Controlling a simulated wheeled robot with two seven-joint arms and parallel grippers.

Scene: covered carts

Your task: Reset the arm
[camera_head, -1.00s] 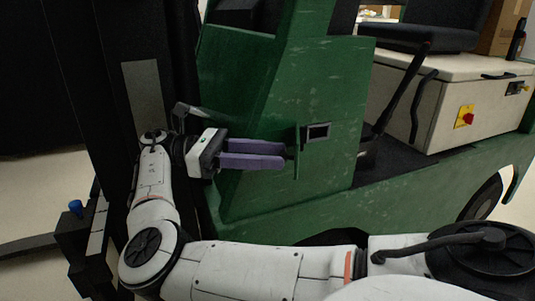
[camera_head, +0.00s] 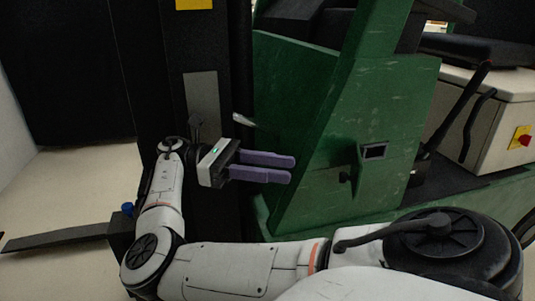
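My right arm (camera_head: 230,268) comes in from the lower right, bends at the left and points its gripper back to the right. My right gripper (camera_head: 292,169) has two purple fingers, one above the other, with a narrow gap between them. Nothing shows between the fingers. The gripper is in front of the green vehicle's side panel (camera_head: 320,110), left of a small dark recessed fitting (camera_head: 374,152), and appears apart from both. My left gripper is not in view.
A dark upright mast (camera_head: 215,50) stands behind the gripper, with a flat dark fork (camera_head: 60,238) reaching left over the pale floor (camera_head: 75,190). A beige box with a red switch (camera_head: 522,137) is at the right.

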